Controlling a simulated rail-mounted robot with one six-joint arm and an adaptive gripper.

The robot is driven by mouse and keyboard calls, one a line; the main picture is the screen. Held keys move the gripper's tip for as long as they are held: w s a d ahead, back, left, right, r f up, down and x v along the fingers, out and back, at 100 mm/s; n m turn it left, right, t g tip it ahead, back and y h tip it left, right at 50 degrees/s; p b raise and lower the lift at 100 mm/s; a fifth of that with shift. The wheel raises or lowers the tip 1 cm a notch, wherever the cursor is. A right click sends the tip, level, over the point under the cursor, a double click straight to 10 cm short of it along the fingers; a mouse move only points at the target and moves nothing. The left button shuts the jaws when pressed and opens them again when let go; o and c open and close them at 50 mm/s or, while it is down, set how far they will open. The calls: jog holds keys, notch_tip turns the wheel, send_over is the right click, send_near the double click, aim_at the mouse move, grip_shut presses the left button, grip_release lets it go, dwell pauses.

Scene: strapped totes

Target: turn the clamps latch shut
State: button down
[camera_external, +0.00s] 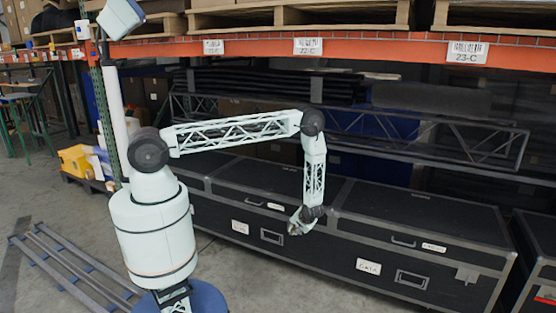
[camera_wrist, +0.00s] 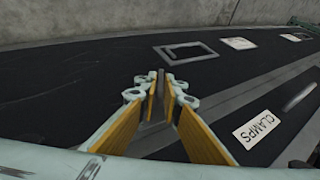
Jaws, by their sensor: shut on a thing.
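The clamps case is the left of the two joined black cases in the external view, with its white label (camera_external: 275,206) on the lid's front. In the wrist view that label (camera_wrist: 258,124) reads CLAMPS. My gripper (camera_external: 298,226) is at the case's front, to the right of the label. In the wrist view my gripper (camera_wrist: 161,90) has its fingertips close together on a thin grey upright piece, the latch (camera_wrist: 161,78). The fingers hide most of the latch, so its exact angle is hard to tell.
A recessed handle (camera_external: 271,237) and a lower label (camera_external: 240,227) are on the case front. A second case (camera_external: 420,215) adjoins on the right, with its own latch (camera_external: 467,274). An orange rack beam (camera_external: 370,48) runs above.

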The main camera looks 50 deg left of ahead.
jog(key=shift+w+f+y+b, duration=0.1)
jog(key=shift+f+y+b, duration=0.05)
jog(key=shift+y+b, duration=0.6)
jog(key=m+g+y+b, duration=0.1)
jog(key=y+b, duration=0.1)
jog(key=b, duration=0.1)
jog(key=shift+d+f, duration=0.15)
jog(key=y+b, duration=0.2)
jog(key=shift+m+g+b, duration=0.3)
jog(key=shift+m+y+b, duration=0.4)
jog(key=shift+y+b, duration=0.2)
jog(key=shift+y, duration=0.65)
jog(key=shift+m+g+y, duration=0.3)
jog(key=shift+g+y, duration=0.1)
jog(key=shift+y, duration=1)
jog(key=c, duration=2.9)
grip_release()
